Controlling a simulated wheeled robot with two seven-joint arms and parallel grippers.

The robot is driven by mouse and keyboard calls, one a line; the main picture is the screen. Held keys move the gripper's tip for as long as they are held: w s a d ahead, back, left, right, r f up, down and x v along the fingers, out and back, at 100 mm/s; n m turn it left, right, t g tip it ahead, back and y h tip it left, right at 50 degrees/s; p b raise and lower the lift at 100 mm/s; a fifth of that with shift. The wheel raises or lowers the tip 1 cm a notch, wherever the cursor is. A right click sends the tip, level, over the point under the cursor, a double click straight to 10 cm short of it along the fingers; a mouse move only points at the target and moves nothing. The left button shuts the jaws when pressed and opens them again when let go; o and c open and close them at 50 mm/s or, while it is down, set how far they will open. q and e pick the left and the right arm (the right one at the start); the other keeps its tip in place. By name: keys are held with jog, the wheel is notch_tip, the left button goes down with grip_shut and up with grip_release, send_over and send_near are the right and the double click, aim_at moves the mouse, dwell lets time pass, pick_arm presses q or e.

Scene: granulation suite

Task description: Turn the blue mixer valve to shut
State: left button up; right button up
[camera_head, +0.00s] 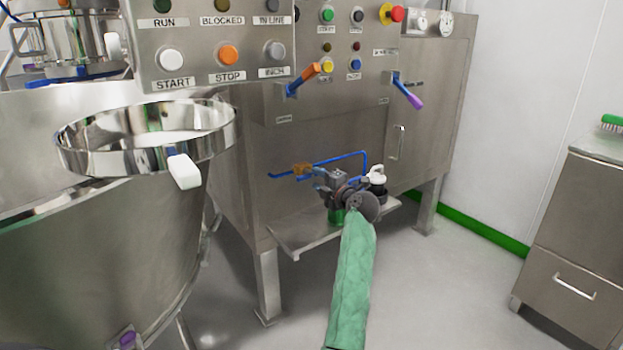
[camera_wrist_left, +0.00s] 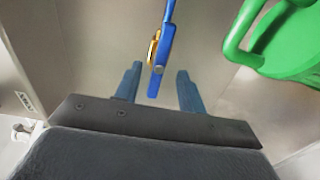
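The valve has a brass body (camera_head: 302,169) on the front of the steel cabinet, with a long thin blue bar (camera_head: 340,159) beside it. In the left wrist view, a blue lever (camera_wrist_left: 159,72) with brass (camera_wrist_left: 153,48) beside it points down between my fingers. My left gripper (camera_head: 318,178), on the green-sleeved arm, is just right of the brass body. In the wrist view, its two blue fingers (camera_wrist_left: 157,84) stand apart, one on each side of the lever, with gaps showing. I cannot tell the lever's exact depth between them. My right gripper is not in view.
A green object (camera_head: 336,216) sits on the steel shelf (camera_head: 300,236) under my gripper; something green (camera_wrist_left: 290,45) is close at the wrist view's right. A black-and-white item (camera_head: 377,180) stands right of it. Above are an orange-tipped lever (camera_head: 303,78) and a purple-tipped lever (camera_head: 408,92).

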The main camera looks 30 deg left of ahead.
aim_at(313, 176)
pick_arm(q)
jog(key=shift+b+x, duration=0.4)
jog(key=shift+x, duration=1.65)
grip_shut()
